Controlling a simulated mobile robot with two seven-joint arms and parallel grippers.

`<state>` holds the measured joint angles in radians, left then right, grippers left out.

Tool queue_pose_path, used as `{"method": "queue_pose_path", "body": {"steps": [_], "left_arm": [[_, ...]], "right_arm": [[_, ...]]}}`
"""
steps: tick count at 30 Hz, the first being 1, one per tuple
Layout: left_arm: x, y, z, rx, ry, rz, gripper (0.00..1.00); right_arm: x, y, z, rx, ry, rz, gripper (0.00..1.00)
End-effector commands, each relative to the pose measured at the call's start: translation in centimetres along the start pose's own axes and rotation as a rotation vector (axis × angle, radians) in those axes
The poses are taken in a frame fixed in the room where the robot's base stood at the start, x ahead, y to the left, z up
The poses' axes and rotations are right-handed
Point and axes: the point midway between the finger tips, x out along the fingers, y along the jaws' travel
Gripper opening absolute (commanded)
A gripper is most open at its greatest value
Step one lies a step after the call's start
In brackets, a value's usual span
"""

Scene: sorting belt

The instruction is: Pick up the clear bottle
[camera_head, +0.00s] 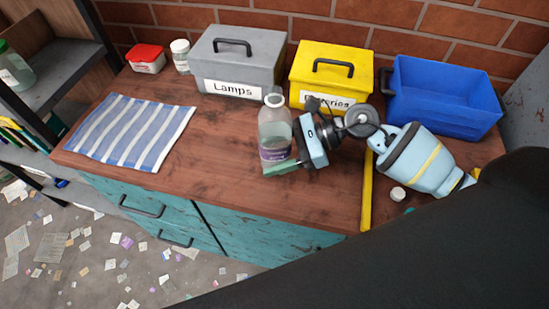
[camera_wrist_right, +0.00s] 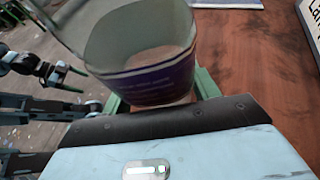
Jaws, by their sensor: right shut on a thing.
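The clear bottle (camera_head: 275,128), with a purple label and pale cap, is upright in front of the grey Lamps box in the head view. My right gripper (camera_head: 283,166) is shut on its lower part, coming from the right. In the right wrist view the bottle (camera_wrist_right: 145,45) fills the space between the green fingers (camera_wrist_right: 160,100). I cannot tell whether its base touches the wooden top. My left gripper (camera_wrist_right: 70,78) shows small at the left of the right wrist view, its fingers apart and empty, away from the bottle; the head view does not show it.
Behind stand the grey Lamps box (camera_head: 236,68), a yellow box (camera_head: 330,72) and a blue bin (camera_head: 445,98). A striped cloth (camera_head: 131,132) lies left. A yellow strip (camera_head: 367,195) and a small white cap (camera_head: 398,194) lie right. The wooden top (camera_head: 225,165) is clear left of the bottle.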

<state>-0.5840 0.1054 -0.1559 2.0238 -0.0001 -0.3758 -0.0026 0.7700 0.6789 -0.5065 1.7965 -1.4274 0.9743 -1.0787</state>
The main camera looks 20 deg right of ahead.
Motion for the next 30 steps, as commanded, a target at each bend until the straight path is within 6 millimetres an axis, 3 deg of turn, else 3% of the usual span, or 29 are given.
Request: {"method": "queue_pose_path", "body": {"steps": [18,24,30], "left_arm": [[-0.1,0.0,-0.3,0.000,0.004,0.000,0.78],[-0.2,0.0,-0.3,0.001,0.005,-0.001,0.78],[-0.2,0.0,-0.3,0.001,0.004,-0.001,0.78]], "right_arm": [[0.9,13.1,2.2,0.001,0.001,0.004,0.40],[1.1,15.3,2.5,0.000,0.001,0.001,0.40],[1.2,15.9,2.6,-0.001,0.000,0.000,0.40]]}}
